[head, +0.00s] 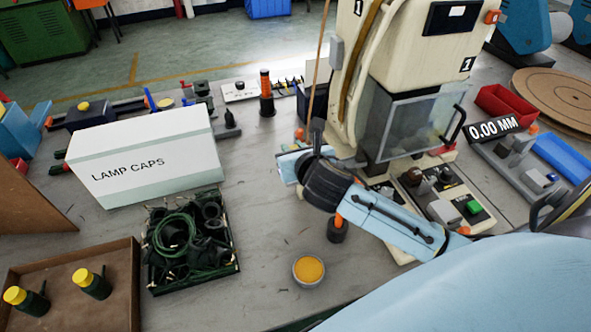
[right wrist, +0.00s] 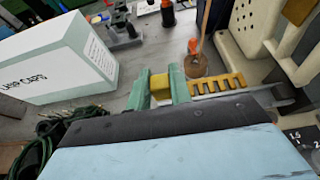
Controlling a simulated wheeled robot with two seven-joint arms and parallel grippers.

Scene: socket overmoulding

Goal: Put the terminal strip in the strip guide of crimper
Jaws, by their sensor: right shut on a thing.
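My right gripper (right wrist: 160,84) is shut on the yellow terminal strip (right wrist: 217,83). The strip's toothed part sticks out to the right of the green fingers in the right wrist view. A grey metal bar (right wrist: 285,97), which looks like the strip guide, lies just right of the strip and close to it. I cannot tell whether the strip touches it or sits in it. The beige crimper (right wrist: 255,25) stands behind; it also shows in the head view (head: 415,60). There my right arm reaches to its left side and the strip is hidden. My left gripper is out of view.
A white lamp caps box (head: 150,160), a dark crate of cables (head: 190,240) and a brown tray (head: 75,285) stand on the left. A small yellow-topped pot (head: 308,270) is in front of the crimper.

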